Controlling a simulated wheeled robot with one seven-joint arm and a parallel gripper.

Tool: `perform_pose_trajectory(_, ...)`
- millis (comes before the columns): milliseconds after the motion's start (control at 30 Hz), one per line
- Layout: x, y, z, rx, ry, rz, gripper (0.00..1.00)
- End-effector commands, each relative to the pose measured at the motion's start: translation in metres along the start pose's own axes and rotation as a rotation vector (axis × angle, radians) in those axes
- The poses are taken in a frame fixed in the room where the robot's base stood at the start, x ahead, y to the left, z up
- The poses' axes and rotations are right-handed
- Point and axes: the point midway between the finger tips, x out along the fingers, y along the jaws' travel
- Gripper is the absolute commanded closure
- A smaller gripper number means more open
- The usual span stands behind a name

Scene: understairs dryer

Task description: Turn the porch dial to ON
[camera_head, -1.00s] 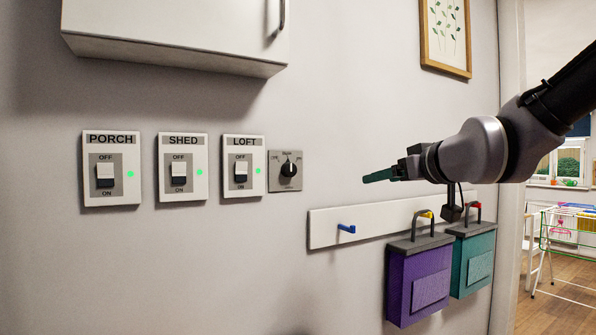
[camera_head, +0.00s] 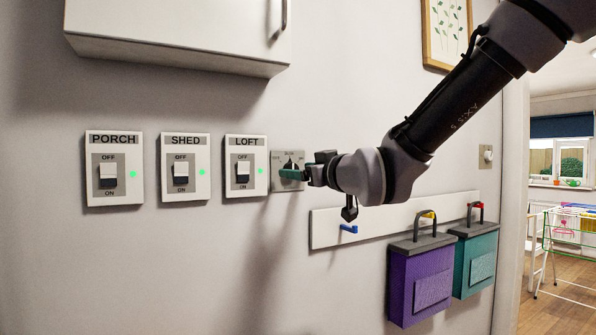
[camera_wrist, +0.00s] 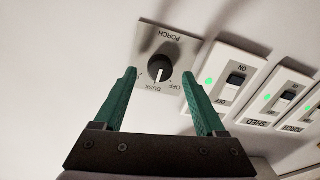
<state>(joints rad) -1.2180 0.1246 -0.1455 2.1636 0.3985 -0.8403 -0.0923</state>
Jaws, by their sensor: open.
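The porch dial (camera_head: 289,162) is a black round knob on a grey plate right of the loft switch. In the wrist view the dial (camera_wrist: 159,74) shows upside down, with PORCH, DUSK and OFF readable on its plate. Its white mark points about at DUSK. My gripper (camera_head: 290,174) is open in front of the plate and hides its lower part in the head view. In the wrist view my gripper's green fingers (camera_wrist: 160,72) appear one on each side of the knob, apart from it. I cannot tell how deep they reach.
Porch (camera_head: 114,168), shed (camera_head: 185,167) and loft (camera_head: 245,165) switches, each with a green light, line the wall to the left. A white cabinet (camera_head: 180,35) hangs above. A hook rail (camera_head: 325,228) with purple (camera_head: 420,280) and teal (camera_head: 474,263) boxes is at lower right.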

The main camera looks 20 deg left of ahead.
Motion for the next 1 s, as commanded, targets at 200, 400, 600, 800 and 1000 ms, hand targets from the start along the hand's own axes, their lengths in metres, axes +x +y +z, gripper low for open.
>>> perform_pose_trajectory(200,0.0115,-0.0003,0.0000,0.000,0.000,0.000,0.27)
perform_pose_trajectory(400,0.0116,-0.0002,0.0000,0.000,0.000,-0.001,0.27)
perform_pose_trajectory(600,0.0114,-0.0002,0.0000,0.000,0.000,0.000,0.96)
perform_pose_trajectory(800,0.0113,0.0000,0.0001,0.004,0.000,0.000,1.00)
perform_pose_trajectory(1000,0.0113,0.0003,0.0003,0.055,0.003,0.001,1.00)
